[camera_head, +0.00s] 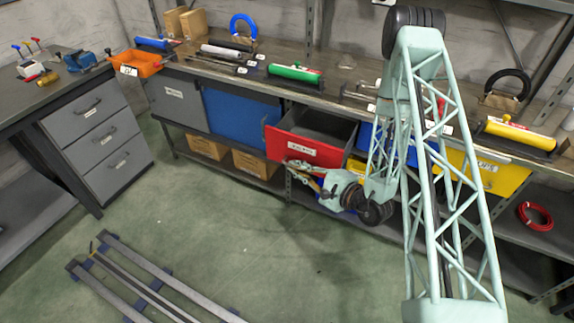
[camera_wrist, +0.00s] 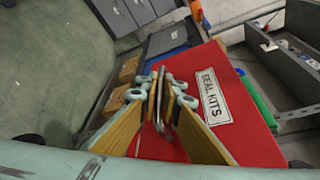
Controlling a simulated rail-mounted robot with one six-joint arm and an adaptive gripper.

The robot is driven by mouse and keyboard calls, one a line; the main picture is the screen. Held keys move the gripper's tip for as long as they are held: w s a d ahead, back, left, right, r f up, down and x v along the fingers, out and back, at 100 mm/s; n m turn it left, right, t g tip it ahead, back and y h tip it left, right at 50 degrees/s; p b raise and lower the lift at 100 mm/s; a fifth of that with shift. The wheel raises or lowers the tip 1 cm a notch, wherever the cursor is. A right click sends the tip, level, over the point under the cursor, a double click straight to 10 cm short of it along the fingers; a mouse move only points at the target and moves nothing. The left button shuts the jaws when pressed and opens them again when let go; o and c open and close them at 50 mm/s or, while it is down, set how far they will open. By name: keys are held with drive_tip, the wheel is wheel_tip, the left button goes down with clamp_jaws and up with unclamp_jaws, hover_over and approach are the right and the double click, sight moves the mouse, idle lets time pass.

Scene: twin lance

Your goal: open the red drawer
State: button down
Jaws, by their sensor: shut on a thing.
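The red drawer (camera_head: 275,141) stands pulled out from under the long bench, and its grey inside shows from above. Its red front (camera_wrist: 252,128) fills the middle right of the wrist view, with a white label reading SEAL KITS. The fingers partly hide the handle.
A closed blue drawer (camera_head: 240,118) is left of the red one. A yellow drawer (camera_head: 508,178) is to the right. Cardboard boxes (camera_head: 207,147) sit on the shelf below.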

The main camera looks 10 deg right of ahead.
drive_tip(key=shift+s+a, duration=0.25)
drive_tip(key=shift+s, duration=0.05)
drive_tip(key=c, duration=3.1)
unclamp_jaws()
drive_tip(key=shift+s+d, duration=0.15)
drive_tip(key=v, duration=1.1)
drive_tip(key=shift+s+r, duration=0.15)
drive_tip(key=shift+s, duration=0.05)
drive_tip(key=shift+d, duration=0.2)
